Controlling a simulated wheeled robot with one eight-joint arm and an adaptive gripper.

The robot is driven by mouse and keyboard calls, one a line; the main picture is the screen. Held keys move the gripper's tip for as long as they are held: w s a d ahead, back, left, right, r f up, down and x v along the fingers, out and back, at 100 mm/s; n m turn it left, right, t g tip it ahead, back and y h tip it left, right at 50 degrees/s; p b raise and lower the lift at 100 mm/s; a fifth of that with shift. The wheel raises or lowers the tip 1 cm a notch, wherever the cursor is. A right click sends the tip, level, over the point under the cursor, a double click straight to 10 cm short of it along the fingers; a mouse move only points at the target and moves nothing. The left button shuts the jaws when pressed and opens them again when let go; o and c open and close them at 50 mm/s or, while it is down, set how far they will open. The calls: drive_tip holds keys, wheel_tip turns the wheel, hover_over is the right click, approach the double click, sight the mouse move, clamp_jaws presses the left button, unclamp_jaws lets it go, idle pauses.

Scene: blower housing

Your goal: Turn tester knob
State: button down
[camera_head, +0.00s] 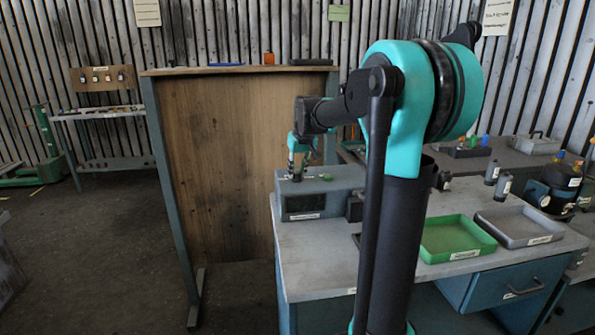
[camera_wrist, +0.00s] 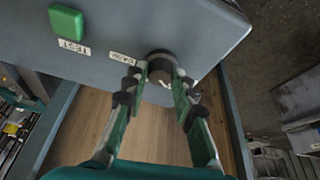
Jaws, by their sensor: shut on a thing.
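The tester (camera_head: 345,182) is a grey box with a dark window at the table's left end. Its top fills the upper part of the wrist view (camera_wrist: 120,30). The dark round knob (camera_wrist: 162,63) sits near the tester's edge, beside a small label. My gripper (camera_wrist: 162,82) is shut on the knob, with one finger on each side of it. In the head view my gripper (camera_head: 297,172) reaches down to the tester's top. The fingers partly hide the knob's sides. A square green button (camera_wrist: 67,22) sits left of the knob, beside a label reading TEST.
A green tray (camera_head: 455,238) and a grey tray (camera_head: 520,227) lie on the table right of my arm. A tall wooden panel (camera_head: 225,170) stands behind and left of the tester. Small grey cylinders (camera_head: 503,187) stand farther right.

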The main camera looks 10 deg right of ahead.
drive_tip(key=m+h, duration=0.1)
drive_tip(key=m, duration=0.3)
drive_tip(key=shift+a+h, duration=0.2)
drive_tip(key=shift+h, duration=0.2)
drive_tip(key=m+h, duration=0.1)
drive_tip(key=m, duration=0.3)
drive_tip(key=shift+w+a+g, duration=0.1)
drive_tip(key=shift+a+g, duration=0.05)
drive_tip(key=shift+g, duration=0.15)
drive_tip(key=m+g+h, duration=0.1)
drive_tip(key=m, duration=0.2)
drive_tip(key=shift+m, duration=0.3)
drive_tip(key=shift+w+a+m+g+h, duration=0.1)
drive_tip(key=shift+m+g+h, duration=0.2)
drive_tip(key=shift+m, duration=0.6)
drive_tip(key=shift+w+m+g+h, duration=0.1)
drive_tip(key=shift+m+g+h, duration=0.15)
drive_tip(key=shift+m, duration=0.65)
drive_tip(key=c, duration=1.3)
unclamp_jaws()
drive_tip(key=shift+o, duration=0.2)
drive_tip(key=v, duration=1.2)
